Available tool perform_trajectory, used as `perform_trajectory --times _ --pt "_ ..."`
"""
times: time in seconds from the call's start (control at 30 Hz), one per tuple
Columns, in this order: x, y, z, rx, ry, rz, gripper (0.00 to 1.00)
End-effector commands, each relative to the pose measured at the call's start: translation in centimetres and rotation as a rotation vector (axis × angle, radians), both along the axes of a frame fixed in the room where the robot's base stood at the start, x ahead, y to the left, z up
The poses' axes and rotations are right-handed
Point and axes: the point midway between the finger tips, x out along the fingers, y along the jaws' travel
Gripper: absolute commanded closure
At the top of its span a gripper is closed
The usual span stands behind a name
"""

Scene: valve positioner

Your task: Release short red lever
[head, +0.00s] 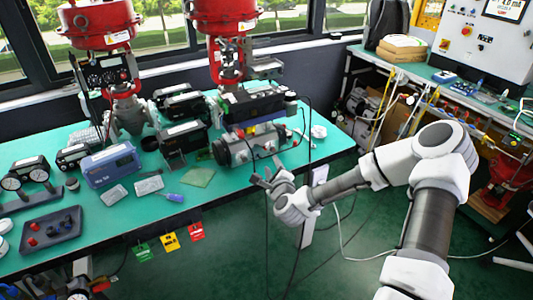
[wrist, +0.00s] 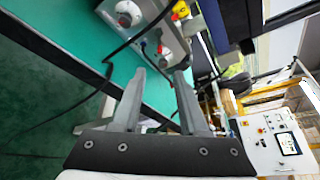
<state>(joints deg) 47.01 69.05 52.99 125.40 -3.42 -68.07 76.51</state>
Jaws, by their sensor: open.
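My gripper (head: 266,178) is at the front edge of the green bench, in front of a grey cylindrical device (head: 238,146). In the wrist view its two grey fingers (wrist: 160,75) stand apart with nothing held between them. A small red part (wrist: 160,48), possibly the short red lever, shows on the grey device just beyond the fingertips, apart from them. A small red spot (head: 295,142) shows on the device's right end in the head view. I cannot tell the lever's exact shape or angle.
A black cable crosses the wrist view near the fingers. Red-topped valves (head: 222,14) stand at the back of the green bench (head: 235,185). A blue box (head: 112,163) and gauges are at left. A white control panel (head: 485,45) is at right. The floor in front is open.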

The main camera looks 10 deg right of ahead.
Motion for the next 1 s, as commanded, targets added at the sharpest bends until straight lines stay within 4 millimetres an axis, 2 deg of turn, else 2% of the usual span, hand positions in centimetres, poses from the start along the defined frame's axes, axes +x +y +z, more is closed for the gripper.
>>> perform_trajectory --times 0.2,0.5,0.7,1.0 --pt "4.0 0.0 -1.1 0.0 0.0 0.0 0.57" --pt "8.6 0.0 -2.2 -0.001 0.0 0.0 0.57" --pt "10.1 -0.1 -2.6 -0.002 0.001 0.001 0.57" --pt "10.5 0.0 -2.6 -0.002 0.002 0.002 0.57"
